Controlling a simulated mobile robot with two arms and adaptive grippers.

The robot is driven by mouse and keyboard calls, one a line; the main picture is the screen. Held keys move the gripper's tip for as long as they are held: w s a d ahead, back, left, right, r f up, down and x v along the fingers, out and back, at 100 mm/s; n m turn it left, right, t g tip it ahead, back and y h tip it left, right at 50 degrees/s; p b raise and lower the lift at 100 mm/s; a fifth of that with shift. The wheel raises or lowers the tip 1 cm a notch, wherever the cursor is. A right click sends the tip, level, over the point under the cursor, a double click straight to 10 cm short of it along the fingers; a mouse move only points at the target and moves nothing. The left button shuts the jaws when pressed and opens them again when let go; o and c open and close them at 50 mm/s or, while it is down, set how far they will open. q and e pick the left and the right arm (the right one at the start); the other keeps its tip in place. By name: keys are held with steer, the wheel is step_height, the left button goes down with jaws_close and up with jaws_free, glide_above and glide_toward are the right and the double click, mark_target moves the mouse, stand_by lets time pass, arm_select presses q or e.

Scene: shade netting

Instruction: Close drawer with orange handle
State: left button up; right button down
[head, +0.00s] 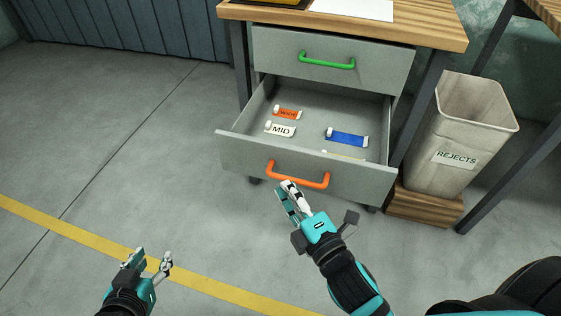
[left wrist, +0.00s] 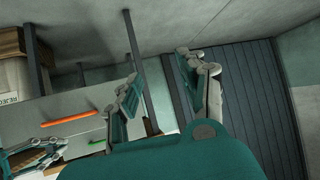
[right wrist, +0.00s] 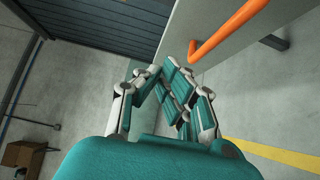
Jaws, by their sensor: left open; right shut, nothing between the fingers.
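The lower drawer (head: 240,147) with the orange handle (head: 298,174) is pulled out from the desk. My right gripper (head: 290,190) is shut and empty, just below and in front of the orange handle. In the right wrist view the orange handle (right wrist: 228,32) is at the upper right, and the shut fingers (right wrist: 170,78) are close to the drawer front, apart from the handle. Whether they touch the front I cannot tell. My left gripper (head: 150,260) is open and empty over the floor at lower left. The left wrist view also shows the orange handle (left wrist: 70,118).
Inside the drawer lie an orange tag (head: 288,113), a white MID tag (head: 281,130) and a blue tag (head: 347,138). The upper drawer with a green handle (head: 327,61) is closed. A REJECTS bin (head: 470,120) stands right of the desk. The floor at left is clear.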

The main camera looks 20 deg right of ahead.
glide_toward(272, 145)
steer(key=w+a, duration=0.2)
steer(key=a, duration=0.1)
steer(key=shift+w+d+f+b, duration=0.1)
steer(key=shift+w+d+b, duration=0.3)
steer(key=shift+w, duration=0.2)
steer(key=shift+w+d+f+b, duration=0.1)
steer(key=shift+w+d+b, duration=0.15)
steer(key=shift+w+d, duration=0.25)
arm_select(q)
steer(key=w+d+r+t+h, duration=0.1)
steer(key=w+r+t, duration=0.2)
steer(key=r, duration=0.2)
steer(key=shift+w+d+r+t, duration=0.15)
steer(key=shift+w+d+t, duration=0.1)
steer(key=shift+d+t, duration=0.15)
arm_select(e)
steer(key=shift+w+d+r, duration=0.1)
steer(key=shift+w, duration=0.25)
arm_select(q)
steer(key=shift+a, duration=0.1)
arm_select(e)
steer(key=shift+w, duration=0.1)
